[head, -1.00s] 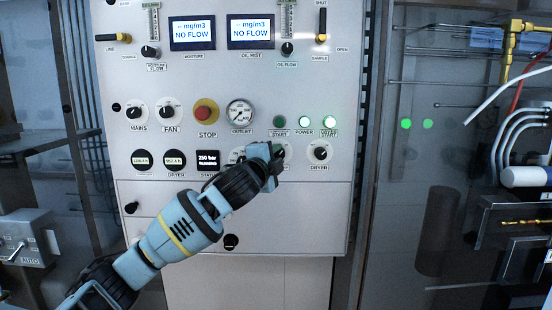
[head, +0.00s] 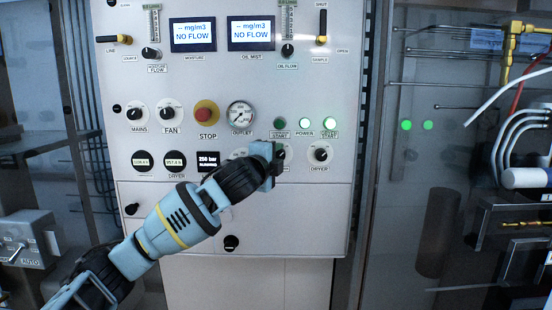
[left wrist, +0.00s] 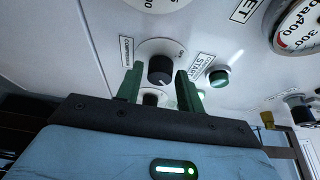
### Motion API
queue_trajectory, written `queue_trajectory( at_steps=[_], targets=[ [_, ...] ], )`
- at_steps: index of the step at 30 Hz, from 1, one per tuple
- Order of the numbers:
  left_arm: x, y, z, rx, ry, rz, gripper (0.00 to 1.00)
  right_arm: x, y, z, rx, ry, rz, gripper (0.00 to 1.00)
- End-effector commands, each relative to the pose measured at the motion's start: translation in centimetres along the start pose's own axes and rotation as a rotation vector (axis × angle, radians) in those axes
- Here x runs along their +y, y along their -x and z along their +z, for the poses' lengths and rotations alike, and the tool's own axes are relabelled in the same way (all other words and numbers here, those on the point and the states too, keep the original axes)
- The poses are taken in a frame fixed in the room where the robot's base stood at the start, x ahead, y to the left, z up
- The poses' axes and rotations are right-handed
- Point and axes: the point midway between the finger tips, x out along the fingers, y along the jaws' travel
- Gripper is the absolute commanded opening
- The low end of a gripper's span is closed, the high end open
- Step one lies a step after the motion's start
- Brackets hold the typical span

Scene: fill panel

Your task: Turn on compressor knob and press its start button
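The compressor knob (left wrist: 160,70) is black and round on the grey panel, and shows upright between my left gripper's green fingers in the left wrist view. My left gripper (left wrist: 157,84) is open, with one finger on each side of the knob; I see gaps and cannot make out contact. In the head view my left gripper (head: 276,158) is at the panel and hides most of the knob. The compressor start button (left wrist: 219,76) is green and sits right of the knob in the wrist view; in the head view the button (head: 280,124) is just above the gripper, dark green. My right gripper is out of view.
A lit power lamp (head: 305,124) and a lit dryer start button (head: 330,124) are right of the start button. The dryer knob (head: 320,154) sits close right of my gripper. An outlet gauge (head: 241,115) and red stop button (head: 206,113) are to the left.

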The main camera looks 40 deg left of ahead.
Motion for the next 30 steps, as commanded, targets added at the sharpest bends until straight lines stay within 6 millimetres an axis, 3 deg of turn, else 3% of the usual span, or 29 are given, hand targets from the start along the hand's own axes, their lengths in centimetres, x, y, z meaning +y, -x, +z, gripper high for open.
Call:
queue_trajectory(
  at_steps=[3, 14, 30],
  targets=[
    [0.0, 0.0, 0.0, 0.000, 0.001, 0.000, 0.49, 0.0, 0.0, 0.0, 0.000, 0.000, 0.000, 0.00],
    [0.0, 0.5, 0.0, 0.001, -0.001, -0.001, 0.49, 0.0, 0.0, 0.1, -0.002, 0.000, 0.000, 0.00],
    [0.1, 7.0, 0.0, 0.000, -0.001, 0.001, 0.49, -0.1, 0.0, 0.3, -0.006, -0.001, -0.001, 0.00]
  ],
)
